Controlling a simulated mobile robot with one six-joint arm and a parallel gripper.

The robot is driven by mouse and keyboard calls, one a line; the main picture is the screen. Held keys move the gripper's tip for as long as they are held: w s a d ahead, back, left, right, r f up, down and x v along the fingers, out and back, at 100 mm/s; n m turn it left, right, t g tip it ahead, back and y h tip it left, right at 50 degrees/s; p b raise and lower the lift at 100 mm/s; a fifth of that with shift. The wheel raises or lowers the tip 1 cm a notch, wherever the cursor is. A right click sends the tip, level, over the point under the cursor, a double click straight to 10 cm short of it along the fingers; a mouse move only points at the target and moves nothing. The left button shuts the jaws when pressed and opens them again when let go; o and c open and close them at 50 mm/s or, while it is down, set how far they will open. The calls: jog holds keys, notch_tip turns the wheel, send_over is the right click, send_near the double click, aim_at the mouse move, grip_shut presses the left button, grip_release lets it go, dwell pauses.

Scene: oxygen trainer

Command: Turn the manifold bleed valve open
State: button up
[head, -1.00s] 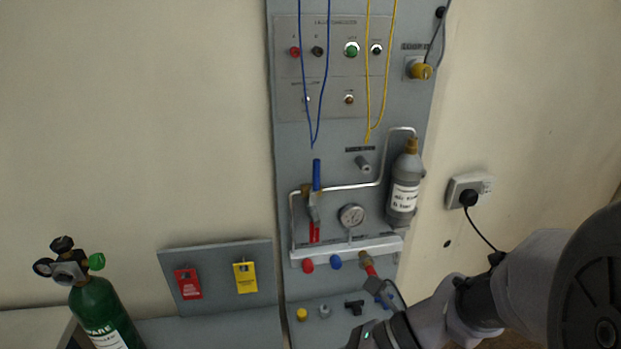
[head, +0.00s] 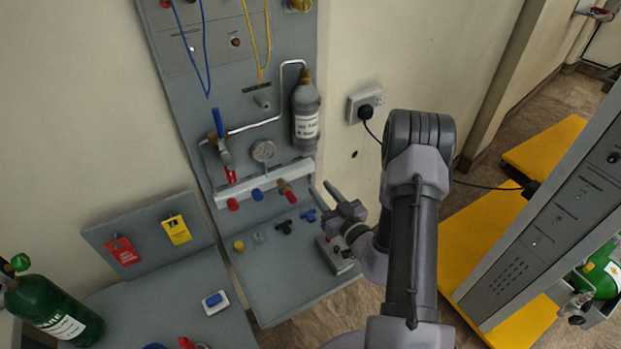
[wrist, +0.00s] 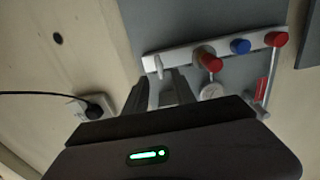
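The white manifold bar (head: 262,185) is fixed to the grey wall panel, and it also crosses the top of the wrist view (wrist: 225,43). It carries a red knob (head: 233,204), a blue knob (head: 257,194) and a brass fitting with a red part (head: 287,191). In the wrist view a small pale lever (wrist: 158,66) sits at the bar's left end. No label is readable, so I cannot tell for certain which is the bleed valve. My gripper (head: 334,196) is right of the bar's right end in the head view. In the wrist view its fingers (wrist: 162,88) are apart and empty, below the pale lever.
A grey bottle (head: 305,122) and a gauge (head: 263,151) are above the bar. A wall socket (head: 365,103) with a plugged black cable is to the right. A shelf below holds small fittings (head: 284,227) and a grey block (head: 337,254).

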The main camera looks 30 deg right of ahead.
aim_at(312, 179)
jog(key=w, duration=0.6)
jog(key=shift+w+a+b, duration=0.1)
jog(key=shift+w+b, duration=0.2)
jog(key=shift+c, duration=0.4)
grip_shut()
